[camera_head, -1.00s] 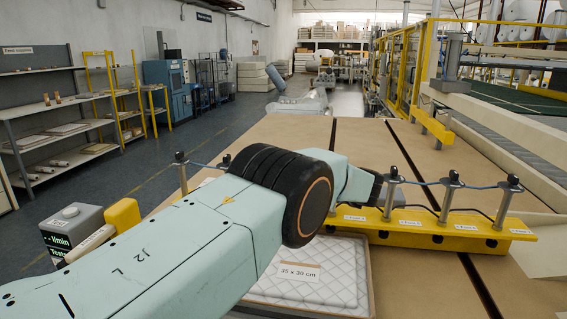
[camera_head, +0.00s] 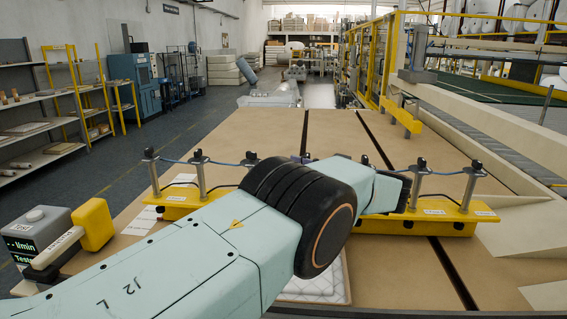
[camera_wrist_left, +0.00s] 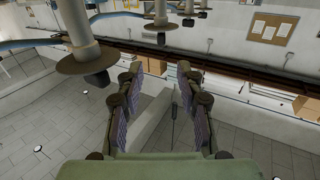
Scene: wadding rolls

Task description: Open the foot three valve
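A yellow bar (camera_head: 455,217) lies across the brown table and carries several upright metal posts with black knobs, such as one post (camera_head: 198,175) at left and one post (camera_head: 418,186) at right. White labels sit on the bar, too small to read, so I cannot tell which post is foot three. My left arm hides the bar's middle. My left gripper reaches the bar's right half in the head view (camera_head: 397,190). In the wrist view its padded fingers (camera_wrist_left: 160,78) are apart with nothing between them. One post with a flange and dark knob (camera_wrist_left: 82,40) is just left of the fingers. My right gripper is out of view.
A grey meter box (camera_head: 38,232) and a yellow block (camera_head: 93,224) stand at the table's left edge. A white quilted pad (camera_head: 320,285) lies in front of the bar, partly hidden. A thin blue hose (camera_head: 225,163) links the posts. The table behind is clear.

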